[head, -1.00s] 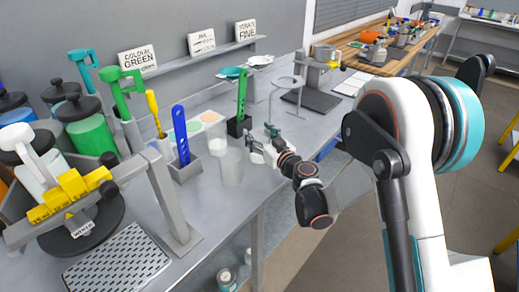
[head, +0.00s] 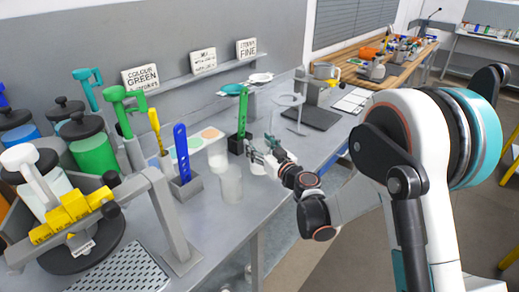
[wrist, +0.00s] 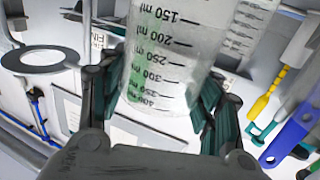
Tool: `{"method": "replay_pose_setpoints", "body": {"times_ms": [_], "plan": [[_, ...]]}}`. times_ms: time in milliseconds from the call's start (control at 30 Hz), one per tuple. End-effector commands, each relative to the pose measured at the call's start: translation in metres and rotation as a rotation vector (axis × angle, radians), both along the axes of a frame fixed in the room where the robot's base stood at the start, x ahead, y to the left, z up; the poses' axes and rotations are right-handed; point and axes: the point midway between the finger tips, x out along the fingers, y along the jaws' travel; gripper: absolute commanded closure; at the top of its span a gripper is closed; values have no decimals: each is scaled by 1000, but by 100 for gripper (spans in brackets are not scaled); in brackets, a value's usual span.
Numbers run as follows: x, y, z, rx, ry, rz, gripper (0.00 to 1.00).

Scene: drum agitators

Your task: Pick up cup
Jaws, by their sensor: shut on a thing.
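A clear measuring cup with dark ml markings (wrist: 168,55) fills the middle of the wrist view. My gripper (wrist: 155,105) has its dark fingers closed around both sides of it. In the head view my gripper (head: 262,156) is above the grey bench, near the green spatula; the held cup is hard to make out there. Another clear cup (head: 231,186) stands on the bench to the left of my gripper, and a further pale cup (head: 218,156) stands behind it.
A blue scoop in a grey holder (head: 182,155), a green spatula in a dark holder (head: 243,118) and a ring stand (head: 290,101) are close by. Lidded jars (head: 90,147) and a yellow-marked balance (head: 75,210) stand at the left. The bench front right of my gripper drops to the floor.

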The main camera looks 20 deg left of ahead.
Motion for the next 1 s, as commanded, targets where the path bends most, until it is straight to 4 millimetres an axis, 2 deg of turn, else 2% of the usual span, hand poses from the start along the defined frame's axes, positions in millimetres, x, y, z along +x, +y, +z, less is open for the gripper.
{"method": "replay_pose_setpoints", "body": {"times_ms": [1000], "plan": [[0,0,128,0,0,0,84]]}}
